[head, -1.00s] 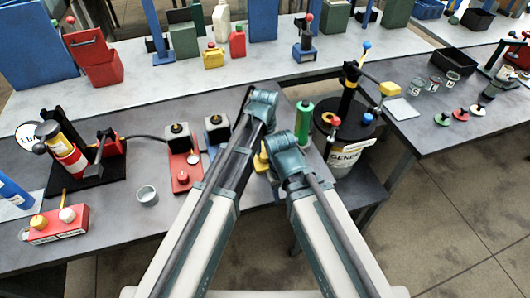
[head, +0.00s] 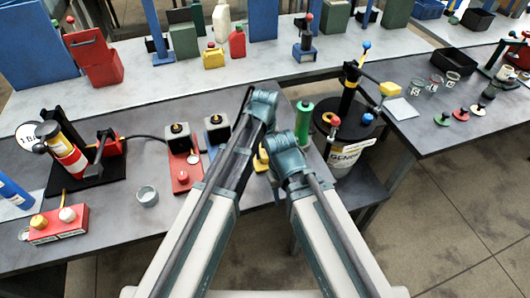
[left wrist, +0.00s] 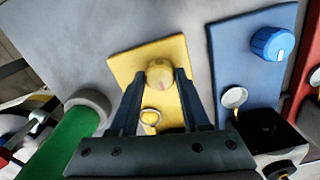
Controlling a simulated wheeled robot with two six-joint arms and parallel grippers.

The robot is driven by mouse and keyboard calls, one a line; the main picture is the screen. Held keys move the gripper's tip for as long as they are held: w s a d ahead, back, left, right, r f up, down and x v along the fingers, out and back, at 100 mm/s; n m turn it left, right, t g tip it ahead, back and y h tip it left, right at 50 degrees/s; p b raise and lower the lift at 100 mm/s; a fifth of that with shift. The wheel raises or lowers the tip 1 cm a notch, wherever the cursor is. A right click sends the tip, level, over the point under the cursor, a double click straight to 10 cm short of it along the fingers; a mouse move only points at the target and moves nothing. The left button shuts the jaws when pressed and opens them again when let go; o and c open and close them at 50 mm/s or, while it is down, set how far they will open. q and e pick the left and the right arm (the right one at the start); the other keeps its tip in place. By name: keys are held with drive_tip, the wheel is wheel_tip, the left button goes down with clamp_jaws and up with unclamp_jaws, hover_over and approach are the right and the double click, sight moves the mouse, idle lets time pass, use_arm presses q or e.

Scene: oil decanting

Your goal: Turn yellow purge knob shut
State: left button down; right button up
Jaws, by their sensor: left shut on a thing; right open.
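The yellow purge knob (left wrist: 160,72) is a round dial with a pinkish mark on its lower side, on a yellow plate (left wrist: 130,65) in the left wrist view. My left gripper (left wrist: 159,76) is shut on the knob, one dark finger on each side. A small round gauge (left wrist: 151,117) lies below the knob, between the fingers. My right gripper's fingers are not visible in either view.
A blue plate with a blue knob (left wrist: 271,43) stands right of the yellow plate, a green cylinder (left wrist: 72,145) left of it. In the head view, a black-lidded drum (head: 345,125) stands to the right and a red panel (head: 183,170) to the left.

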sight(265, 155)
idle(0.4)
use_arm(q)
drive_tip(key=shift+c, duration=1.9)
unclamp_jaws()
drive_tip(key=shift+r, duration=0.15)
wheel_tip(265, 155, up, 14)
drive_tip(key=p, duration=1.4)
drive_tip(key=shift+f, duration=0.2)
drive_tip(key=s+a+m, duration=0.1)
drive_tip(key=s+a, duration=0.5)
drive_tip(key=a, duration=0.3)
drive_tip(key=s+a, duration=0.5)
drive_tip(key=a, duration=0.3)
drive_tip(key=s+d+f+m+y+b, duration=0.1)
drive_tip(key=s+d+f+m+b, duration=0.3)
drive_tip(key=d, duration=0.7)
drive_tip(key=shift+s+f+b, duration=0.8)
drive_tip(key=shift+f+b, duration=0.15)
drive_tip(key=shift+b, duration=0.1)
